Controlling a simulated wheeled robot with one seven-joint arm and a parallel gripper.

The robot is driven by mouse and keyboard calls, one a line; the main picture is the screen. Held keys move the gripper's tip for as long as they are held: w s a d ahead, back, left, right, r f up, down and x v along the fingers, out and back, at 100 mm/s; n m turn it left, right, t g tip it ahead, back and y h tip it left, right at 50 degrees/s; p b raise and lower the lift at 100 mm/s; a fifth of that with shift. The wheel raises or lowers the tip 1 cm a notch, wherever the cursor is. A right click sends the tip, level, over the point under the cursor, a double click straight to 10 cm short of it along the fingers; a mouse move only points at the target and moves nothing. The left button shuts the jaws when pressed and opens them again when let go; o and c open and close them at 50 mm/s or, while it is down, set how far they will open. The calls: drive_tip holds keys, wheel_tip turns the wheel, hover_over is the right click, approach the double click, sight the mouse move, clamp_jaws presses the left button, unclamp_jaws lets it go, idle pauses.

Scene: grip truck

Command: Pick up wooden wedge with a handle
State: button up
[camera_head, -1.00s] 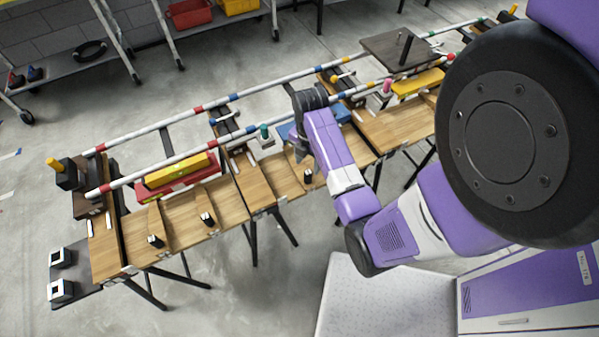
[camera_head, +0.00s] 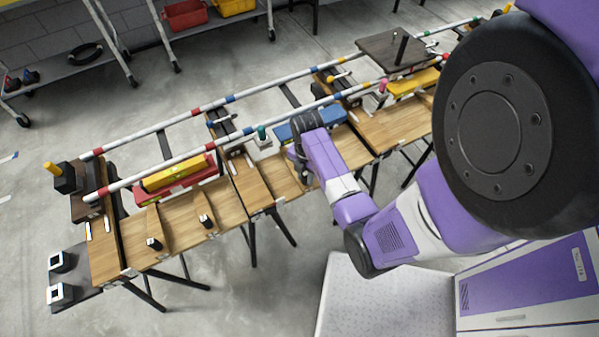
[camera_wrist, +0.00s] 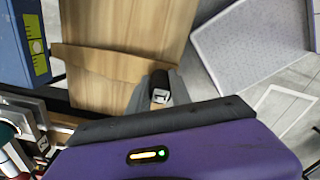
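A wooden wedge (camera_wrist: 100,65) with a small dark upright handle (camera_wrist: 160,90) lies on the wooden bench, seen in the wrist view. My gripper (camera_wrist: 159,82) is down at the handle, with one dark finger on each side of it. I cannot tell whether the fingers press on the handle or only stand around it. In the head view my gripper (camera_head: 303,178) is low over the bench and mostly hides this wedge. Two similar dark handles, one at the left (camera_head: 154,244) and one nearer my gripper (camera_head: 206,221), stand on wedges further left along the bench.
A dark raised plate (camera_head: 388,52) stands at the back right.

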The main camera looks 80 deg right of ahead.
clamp_jaws()
drive_tip(key=shift+r, duration=0.15)
